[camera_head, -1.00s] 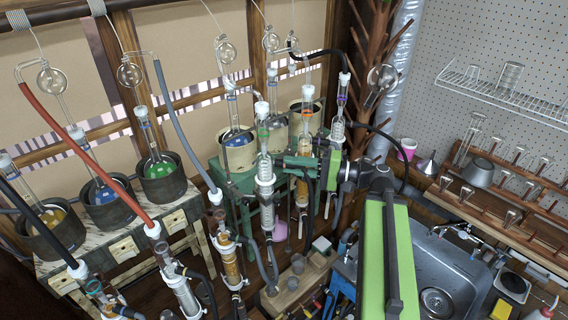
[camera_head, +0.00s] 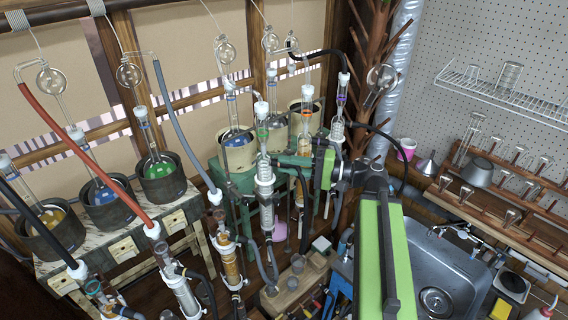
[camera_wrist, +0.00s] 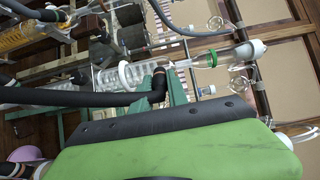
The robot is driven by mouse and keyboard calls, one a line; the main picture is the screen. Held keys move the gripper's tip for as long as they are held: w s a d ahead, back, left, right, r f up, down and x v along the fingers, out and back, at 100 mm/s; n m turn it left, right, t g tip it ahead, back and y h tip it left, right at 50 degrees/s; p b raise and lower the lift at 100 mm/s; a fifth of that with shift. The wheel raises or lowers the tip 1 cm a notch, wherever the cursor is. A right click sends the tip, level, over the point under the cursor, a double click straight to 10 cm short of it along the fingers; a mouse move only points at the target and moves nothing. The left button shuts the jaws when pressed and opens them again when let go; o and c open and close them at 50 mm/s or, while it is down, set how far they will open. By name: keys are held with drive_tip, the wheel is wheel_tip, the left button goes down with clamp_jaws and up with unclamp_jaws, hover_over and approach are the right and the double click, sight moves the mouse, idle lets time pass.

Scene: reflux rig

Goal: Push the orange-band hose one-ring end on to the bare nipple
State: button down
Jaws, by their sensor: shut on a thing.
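My gripper (camera_wrist: 160,86) is shut on a black hose (camera_wrist: 80,97) near its dark, bent end. The hose runs off to the left in the wrist view. The held end is close beside a clear coil condenser (camera_wrist: 120,77) whose neck has a green band (camera_wrist: 211,58).
Other condensers with hoses, such as a red one (camera_head: 78,140) and a grey one (camera_head: 178,120), crowd the left. A green bench (camera_head: 226,180) is behind. A steel sink (camera_head: 450,265) and a wooden glassware rack (camera_head: 510,190) are at the right.

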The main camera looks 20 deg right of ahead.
drive_tip(key=c, duration=1.2)
unclamp_jaws()
drive_tip(key=v, duration=1.7)
drive_tip(key=shift+s+d, duration=0.15)
drive_tip(key=shift+d, duration=0.05)
drive_tip(key=shift+f, duration=0.2)
